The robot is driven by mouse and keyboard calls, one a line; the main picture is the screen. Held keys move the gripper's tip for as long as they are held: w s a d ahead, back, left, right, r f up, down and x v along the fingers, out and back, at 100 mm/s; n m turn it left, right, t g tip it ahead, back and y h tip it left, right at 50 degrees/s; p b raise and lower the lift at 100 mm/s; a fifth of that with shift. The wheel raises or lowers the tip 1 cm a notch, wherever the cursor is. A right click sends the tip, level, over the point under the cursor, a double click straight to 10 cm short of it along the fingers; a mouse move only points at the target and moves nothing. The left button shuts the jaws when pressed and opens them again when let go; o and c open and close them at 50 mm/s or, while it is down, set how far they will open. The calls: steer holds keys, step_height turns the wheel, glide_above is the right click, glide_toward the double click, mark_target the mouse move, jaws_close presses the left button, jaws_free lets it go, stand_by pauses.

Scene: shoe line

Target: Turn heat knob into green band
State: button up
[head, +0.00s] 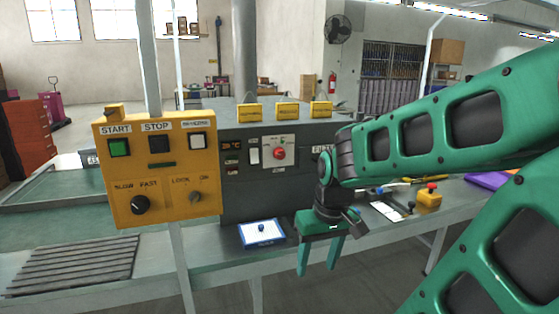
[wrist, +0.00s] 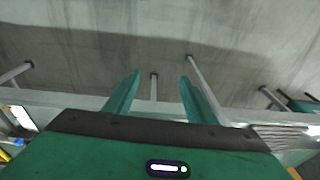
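The heat knob (head: 280,153) is a small red knob on a pale plate, on the front of a dark grey machine (head: 245,190). The plate's markings are too small to read, so I cannot tell where the green band is or where the knob points. My gripper (head: 318,268) hangs below and to the right of the knob, apart from it, with its fingers pointing down near the bench's front edge. The gripper also shows in the wrist view (wrist: 157,85), with its two green fingers spread and nothing between them. The knob is not in the wrist view.
A yellow control box (head: 160,170) with buttons and a black knob stands left of the machine. A blue-edged white tray (head: 262,232) lies below the heat knob. A yellow box with a red button (head: 429,196) is on the bench at right. Floor shows below my gripper.

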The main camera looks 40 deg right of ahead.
steer(key=w+d+n+t, duration=0.2)
steer(key=w+n+t, duration=0.2)
steer(key=w, duration=1)
steer(key=m+t+h, duration=0.1)
steer(key=t+h, duration=0.4)
steer(key=t, duration=0.7)
glide_toward(282, 156)
steer(key=x, duration=0.8)
steer(key=shift+w, duration=0.3)
steer(key=c, duration=1)
